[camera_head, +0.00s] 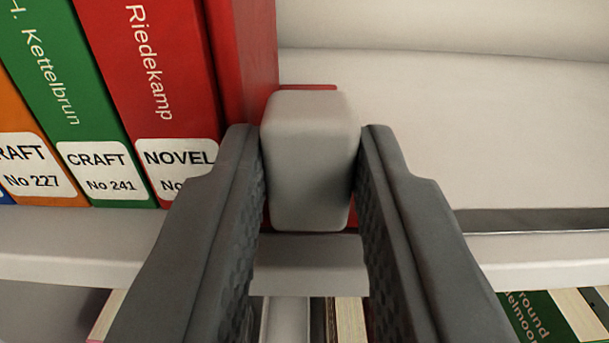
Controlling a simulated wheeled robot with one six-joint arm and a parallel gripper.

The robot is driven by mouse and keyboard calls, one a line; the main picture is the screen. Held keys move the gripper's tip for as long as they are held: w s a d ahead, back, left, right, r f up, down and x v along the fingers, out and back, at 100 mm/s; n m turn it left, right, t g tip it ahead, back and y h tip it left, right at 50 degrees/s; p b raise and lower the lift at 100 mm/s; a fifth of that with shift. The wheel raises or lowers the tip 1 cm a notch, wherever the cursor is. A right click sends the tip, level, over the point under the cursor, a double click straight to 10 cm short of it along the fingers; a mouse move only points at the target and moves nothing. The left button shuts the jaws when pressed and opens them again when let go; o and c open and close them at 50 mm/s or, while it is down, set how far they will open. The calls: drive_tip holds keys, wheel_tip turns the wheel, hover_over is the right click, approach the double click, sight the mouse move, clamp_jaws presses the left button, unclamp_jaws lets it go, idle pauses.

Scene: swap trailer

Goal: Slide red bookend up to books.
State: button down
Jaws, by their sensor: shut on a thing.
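The red bookend (308,165) shows mostly as a grey rounded block, with thin red edges behind it and at its lower corners. My gripper (312,150) has one finger on each side of this block and is shut on it. The books (75,100) stand in a row at the left: orange, green and red spines with white labels. The red book, marked NOVEL, is the rightmost. A red side face meets the block's upper left. My left finger hides the lower part of the contact area, so I cannot tell whether bookend and book touch.
The pale shelf (480,130) is bare to the right of the bookend, with a dark groove near its front edge. Below the shelf lip (60,262), more books (540,315) show on a lower level.

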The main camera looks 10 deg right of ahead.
drive_tip(key=c, duration=1.2)
unclamp_jaws()
drive_tip(key=shift+d, duration=0.1)
